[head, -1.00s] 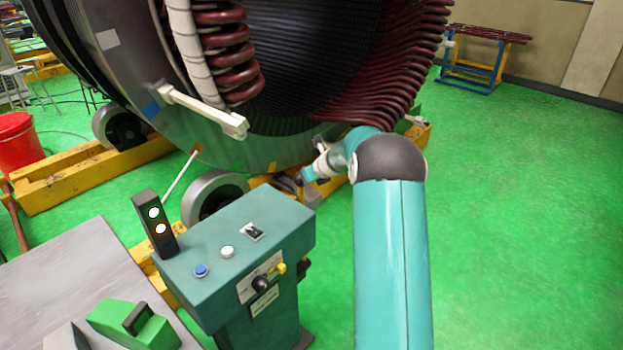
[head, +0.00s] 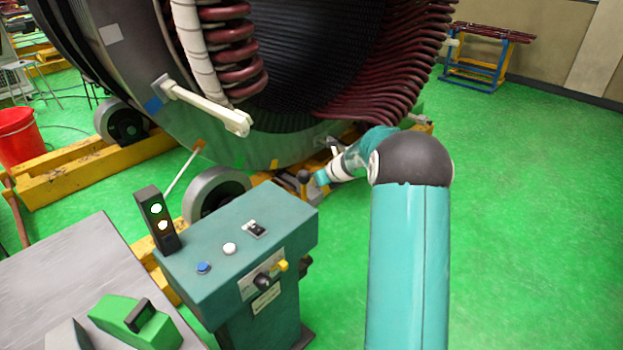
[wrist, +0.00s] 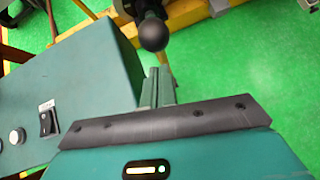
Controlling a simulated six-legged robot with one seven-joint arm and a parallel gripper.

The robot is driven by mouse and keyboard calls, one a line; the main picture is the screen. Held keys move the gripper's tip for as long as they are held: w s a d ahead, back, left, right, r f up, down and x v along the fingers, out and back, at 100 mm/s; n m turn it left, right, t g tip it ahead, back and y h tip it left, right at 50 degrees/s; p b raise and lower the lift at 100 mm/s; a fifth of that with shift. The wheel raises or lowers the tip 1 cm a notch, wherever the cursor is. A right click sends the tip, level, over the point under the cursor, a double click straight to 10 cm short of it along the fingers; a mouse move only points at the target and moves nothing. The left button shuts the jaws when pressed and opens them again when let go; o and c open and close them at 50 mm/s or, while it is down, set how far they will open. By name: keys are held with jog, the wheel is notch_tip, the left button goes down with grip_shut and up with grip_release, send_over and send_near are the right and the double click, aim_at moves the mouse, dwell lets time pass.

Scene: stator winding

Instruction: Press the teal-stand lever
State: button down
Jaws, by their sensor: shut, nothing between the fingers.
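The teal stand (head: 237,246) stands left of my arm, with buttons and a switch on its top. The lever's black ball knob (head: 304,177) shows just past the stand's far corner. In the wrist view, the knob (wrist: 153,33) is just beyond my fingertips, near the top edge. My gripper (head: 322,177) is beside the knob in the head view. In the wrist view, my gripper's fingers (wrist: 158,85) are together and empty, pointing toward the knob. A small gap seems to lie between them; contact cannot be told for sure. The stand's top (wrist: 75,75) fills the left of the wrist view.
The large stator (head: 170,110) with dark red coils rests on rollers and yellow beams (head: 90,177) behind the stand. A two-lamp signal box (head: 158,220) stands on the stand's left end. A grey table (head: 60,290) is front left. Green floor is free at right.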

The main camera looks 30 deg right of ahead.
jog(key=s+r, duration=0.5)
jog(key=r, duration=0.4)
jog(key=s+a+r+n+g, duration=0.1)
jog(key=s+a+r+n, duration=0.4)
jog(key=s+a+n, duration=0.3)
jog(key=s+a+r+n+g, duration=0.1)
jog(key=s+a+r+n, duration=0.4)
jog(key=a+n, duration=0.45)
jog(key=s+a+n, duration=0.4)
jog(key=s+n, duration=0.4)
jog(key=s, duration=0.4)
jog(key=s+a+n+g+h, duration=0.1)
jog(key=s+a+n, duration=0.4)
jog(key=s+n, duration=0.4)
jog(key=s, duration=0.3)
jog(key=shift+a+f, duration=0.15)
jog(key=shift+f, duration=0.2)
